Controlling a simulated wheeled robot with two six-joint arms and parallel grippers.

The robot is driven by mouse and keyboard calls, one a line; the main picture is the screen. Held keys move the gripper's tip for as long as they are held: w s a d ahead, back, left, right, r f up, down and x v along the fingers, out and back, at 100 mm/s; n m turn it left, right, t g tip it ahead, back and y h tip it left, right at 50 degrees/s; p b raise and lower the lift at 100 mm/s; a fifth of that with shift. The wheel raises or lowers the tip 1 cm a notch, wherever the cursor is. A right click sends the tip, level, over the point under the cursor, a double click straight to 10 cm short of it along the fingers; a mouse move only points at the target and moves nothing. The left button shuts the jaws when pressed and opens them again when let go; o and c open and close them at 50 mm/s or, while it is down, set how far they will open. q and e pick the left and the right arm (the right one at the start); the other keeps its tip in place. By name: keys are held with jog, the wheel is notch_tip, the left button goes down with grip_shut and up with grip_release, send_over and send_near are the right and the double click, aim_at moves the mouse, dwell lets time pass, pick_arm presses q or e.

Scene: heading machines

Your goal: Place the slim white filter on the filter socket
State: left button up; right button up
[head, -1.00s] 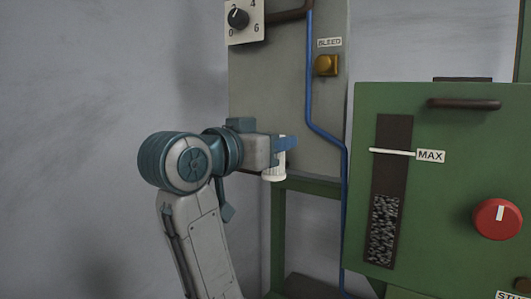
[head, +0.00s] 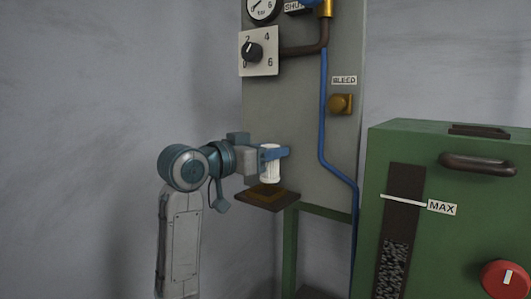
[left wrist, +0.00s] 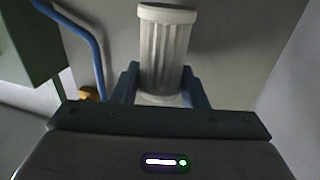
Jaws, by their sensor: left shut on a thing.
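My left gripper (head: 282,154) is shut on the slim white filter (head: 269,165), a ribbed white cylinder. It holds the filter upright in front of the grey panel. The left wrist view shows the filter (left wrist: 165,50) between the two blue fingers of the gripper (left wrist: 163,85). Below the filter is a small brown shelf (head: 284,201) with a lighter square on top. The filter's lower end appears a little above it. I cannot tell whether that shelf is the filter socket. My right gripper is not in view.
The grey panel (head: 290,110) carries a dial knob (head: 252,52), a gauge (head: 263,8), a brass bleed knob (head: 341,104) and a blue pipe (head: 323,130). A green cabinet (head: 450,150) with a dark handle and red knob stands at the right.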

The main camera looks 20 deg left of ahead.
pick_arm(q)
jog(key=shift+w+a, duration=0.5)
jog(key=shift+a, duration=0.1)
jog(key=shift+w+f+p, duration=0.1)
jog(key=shift+f+p, duration=0.6)
jog(key=shift+p, duration=0.05)
jog(key=shift+d+f+p, duration=0.15)
jog(key=shift+f+p, duration=0.4)
jog(key=shift+f, duration=0.55)
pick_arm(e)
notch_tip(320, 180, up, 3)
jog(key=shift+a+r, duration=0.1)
pick_arm(q)
jog(key=shift+f, duration=0.1)
jog(key=o, duration=1)
